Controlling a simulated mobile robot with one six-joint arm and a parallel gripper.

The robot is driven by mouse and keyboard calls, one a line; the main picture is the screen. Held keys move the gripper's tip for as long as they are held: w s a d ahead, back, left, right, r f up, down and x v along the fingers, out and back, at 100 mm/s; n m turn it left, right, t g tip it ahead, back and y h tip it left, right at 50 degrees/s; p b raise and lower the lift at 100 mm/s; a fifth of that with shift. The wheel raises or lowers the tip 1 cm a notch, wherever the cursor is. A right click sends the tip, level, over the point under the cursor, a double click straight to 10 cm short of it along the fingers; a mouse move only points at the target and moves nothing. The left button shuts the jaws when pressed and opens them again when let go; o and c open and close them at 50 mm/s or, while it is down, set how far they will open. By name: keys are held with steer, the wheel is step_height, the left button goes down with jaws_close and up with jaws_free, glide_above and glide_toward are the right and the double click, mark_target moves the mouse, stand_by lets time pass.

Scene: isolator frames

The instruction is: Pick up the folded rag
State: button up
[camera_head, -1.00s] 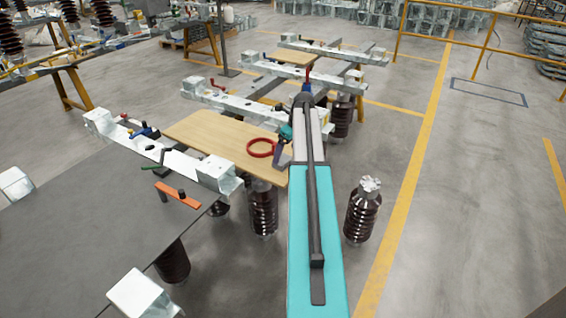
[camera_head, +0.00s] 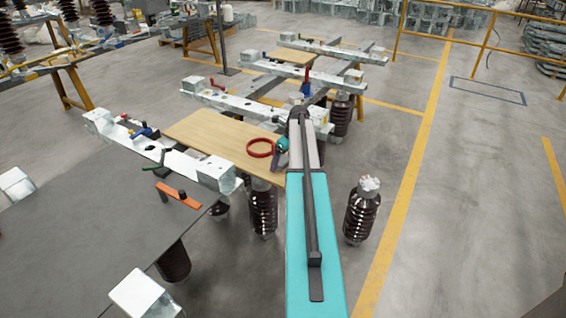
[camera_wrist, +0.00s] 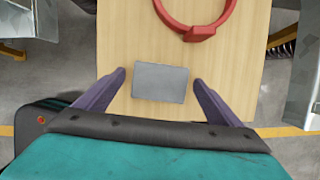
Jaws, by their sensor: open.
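The folded rag (camera_wrist: 160,82) is a flat grey rectangle lying on a light wooden board (camera_wrist: 185,55) in the wrist view. My gripper (camera_wrist: 159,77) is open, with one purple finger on each side of the rag. A strip of bare board shows between each fingertip and the rag. I cannot tell how high the fingers are above the board. In the head view the rag cannot be made out, and my arm covers the right end of the board (camera_head: 205,137).
A red ring (camera_wrist: 200,32) lies on the board just beyond the rag; it also shows in the head view (camera_head: 260,148). Metal beams with clamps flank the board. A dark ribbed insulator (camera_head: 361,212) stands on the floor to the right of my arm.

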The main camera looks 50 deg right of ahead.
mark_target(283, 160)
steer(key=shift+c, duration=0.2)
steer(key=c, duration=1.1)
steer(key=shift+r, duration=0.2)
steer(key=shift+r+b, duration=0.3)
steer(key=shift+r, duration=1.35)
steer(key=s+r+b, duration=0.1)
steer(key=s+b, duration=0.1)
steer(key=s, duration=1.4)
steer(key=shift+r+b, duration=0.2)
steer(key=shift+b, duration=0.2)
